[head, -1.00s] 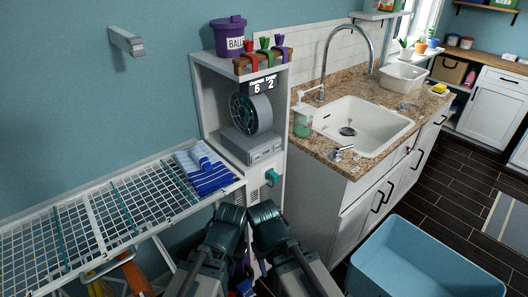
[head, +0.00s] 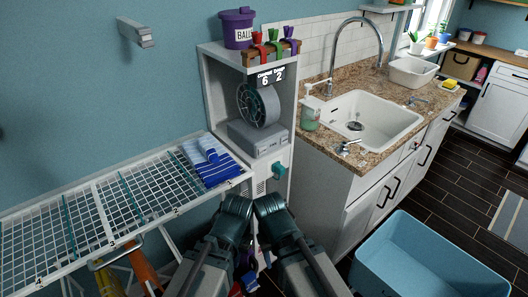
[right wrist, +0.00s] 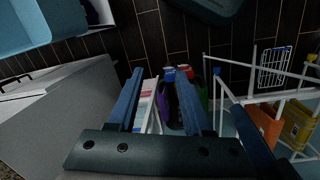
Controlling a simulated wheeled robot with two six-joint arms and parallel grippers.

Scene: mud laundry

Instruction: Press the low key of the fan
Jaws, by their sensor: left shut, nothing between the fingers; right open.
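The grey fan (head: 258,105) stands in the white open cabinet, on a grey base box (head: 255,138). Small keys seem to show on the base's front, but I cannot tell which is low. My left gripper (head: 238,203) is shut and empty, in front of and below the base, apart from it. My right gripper (head: 267,204) is beside it at about the same height; its two fingers (right wrist: 169,100) show spread with nothing held in the right wrist view. The fingertips are hard to make out in the head view.
A wire drying rack (head: 90,215) with folded blue-striped towels (head: 212,164) is at left. A teal handle (head: 279,170) sticks out below the fan. The sink counter (head: 375,155) is at right, a blue tub (head: 430,255) on the floor. Bottles (right wrist: 180,75) show below my right gripper.

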